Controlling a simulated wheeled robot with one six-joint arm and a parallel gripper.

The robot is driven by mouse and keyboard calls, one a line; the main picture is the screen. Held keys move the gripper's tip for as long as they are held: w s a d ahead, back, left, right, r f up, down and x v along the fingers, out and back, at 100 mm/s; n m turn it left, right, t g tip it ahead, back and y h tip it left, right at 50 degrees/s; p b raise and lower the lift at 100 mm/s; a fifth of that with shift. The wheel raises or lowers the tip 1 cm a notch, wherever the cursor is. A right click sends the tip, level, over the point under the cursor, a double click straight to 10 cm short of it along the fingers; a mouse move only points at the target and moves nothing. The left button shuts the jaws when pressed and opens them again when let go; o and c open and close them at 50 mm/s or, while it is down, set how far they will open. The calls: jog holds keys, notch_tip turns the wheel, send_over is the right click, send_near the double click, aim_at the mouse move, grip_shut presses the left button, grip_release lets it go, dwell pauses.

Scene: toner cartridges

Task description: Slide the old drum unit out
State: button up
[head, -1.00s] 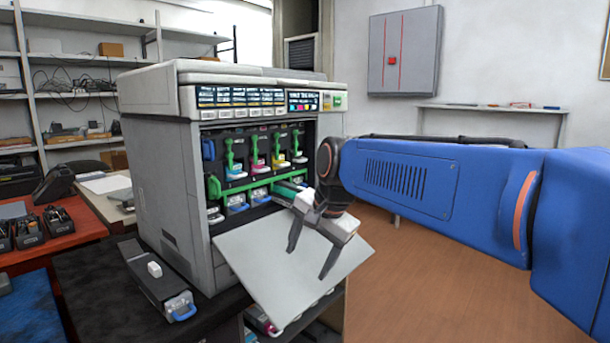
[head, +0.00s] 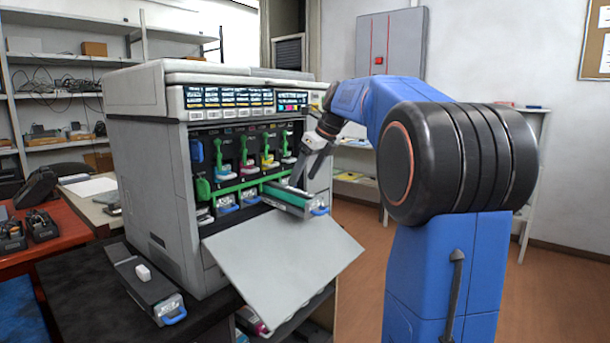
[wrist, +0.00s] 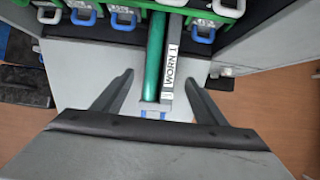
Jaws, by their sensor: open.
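My gripper (head: 308,168) is open and above the unit in the head view. In the wrist view its two fingers (wrist: 159,78) stand apart on either side of the unit. Contact cannot be told. The unit's rear end is hidden inside the printer (head: 150,150).
The pale front door (head: 285,262) hangs open and slopes below the unit. Other blue-handled units (head: 227,204) sit in the row to the left. Another drum unit (head: 147,285) with a blue handle lies on the dark table (head: 80,275). Floor is open to the right.

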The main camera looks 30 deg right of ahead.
aim_at(325, 211)
jog(key=shift+x, duration=4.7)
jog(key=shift+s, duration=0.1)
grip_shut()
jog(key=shift+s+d+r, duration=0.1)
jog(key=shift+s+d, duration=0.6)
jog(key=shift+s, duration=1.2)
jog(key=shift+s+d, duration=0.65)
jog(key=shift+s, duration=1.25)
jog(key=shift+s+d+r, duration=0.1)
jog(key=shift+s+d, duration=0.6)
jog(key=shift+s, duration=1.2)
jog(key=shift+s, duration=0.1)
jog(key=shift+s+d+r, duration=0.3)
jog(key=shift+s, duration=0.45)
jog(key=shift+s+d+r, duration=0.3)
jog(key=shift+s, duration=0.5)
jog(key=shift+s+d+r, duration=0.3)
jog(key=shift+s+r, duration=0.05)
jog(key=shift+s, duration=0.4)
